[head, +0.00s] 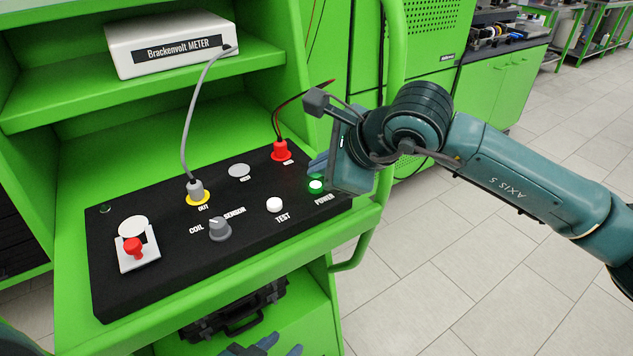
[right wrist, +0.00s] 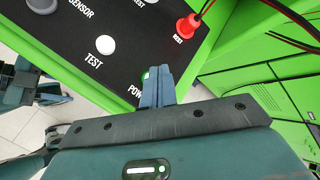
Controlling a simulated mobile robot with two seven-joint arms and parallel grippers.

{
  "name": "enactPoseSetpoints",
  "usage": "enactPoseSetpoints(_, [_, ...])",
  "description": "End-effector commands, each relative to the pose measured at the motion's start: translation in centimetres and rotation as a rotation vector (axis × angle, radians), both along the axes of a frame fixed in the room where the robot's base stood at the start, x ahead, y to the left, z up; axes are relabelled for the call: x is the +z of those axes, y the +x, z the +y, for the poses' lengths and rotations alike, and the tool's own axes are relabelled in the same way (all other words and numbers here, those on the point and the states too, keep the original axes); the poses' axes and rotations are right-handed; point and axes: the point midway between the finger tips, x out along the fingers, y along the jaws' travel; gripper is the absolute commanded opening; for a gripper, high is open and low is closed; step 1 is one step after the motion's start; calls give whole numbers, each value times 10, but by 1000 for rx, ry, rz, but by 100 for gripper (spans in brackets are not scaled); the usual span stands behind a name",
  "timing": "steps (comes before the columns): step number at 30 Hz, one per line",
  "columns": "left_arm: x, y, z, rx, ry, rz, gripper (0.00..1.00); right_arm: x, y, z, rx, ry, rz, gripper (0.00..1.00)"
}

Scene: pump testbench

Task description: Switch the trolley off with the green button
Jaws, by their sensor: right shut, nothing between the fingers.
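The green button (head: 316,185) glows above the POWER label at the right end of the black control panel (head: 170,245) on the green trolley (head: 340,225). My right gripper (head: 318,165) is shut and empty, with its fingertips close to the button. In the right wrist view the closed fingers (right wrist: 157,80) partly cover the green button (right wrist: 146,76) and the POWER label. I cannot tell whether they touch it. My left gripper (head: 262,348) is low at the bottom edge, well apart from the button, and mostly cut off; its jaw state is unclear.
The white TEST button (head: 274,204) is left of the green button. A red plug (head: 281,152) with wires stands behind it. The panel also holds a grey knob (head: 220,230), a yellow-ringed plug (head: 196,191) and a red switch (head: 133,248). A white meter (head: 165,45) sits on the shelf above.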

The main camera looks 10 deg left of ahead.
Motion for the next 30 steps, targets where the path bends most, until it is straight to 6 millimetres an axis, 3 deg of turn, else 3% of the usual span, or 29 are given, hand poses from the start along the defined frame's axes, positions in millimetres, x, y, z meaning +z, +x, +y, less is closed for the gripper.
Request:
enactPoseSetpoints(14, [0,0,1,1,2,0,36,0,0,0,0,0,0,0])
enactPoseSetpoints(30, [-17,0,1,2,2,-1,36,-9,0,0,0,0,0,0])
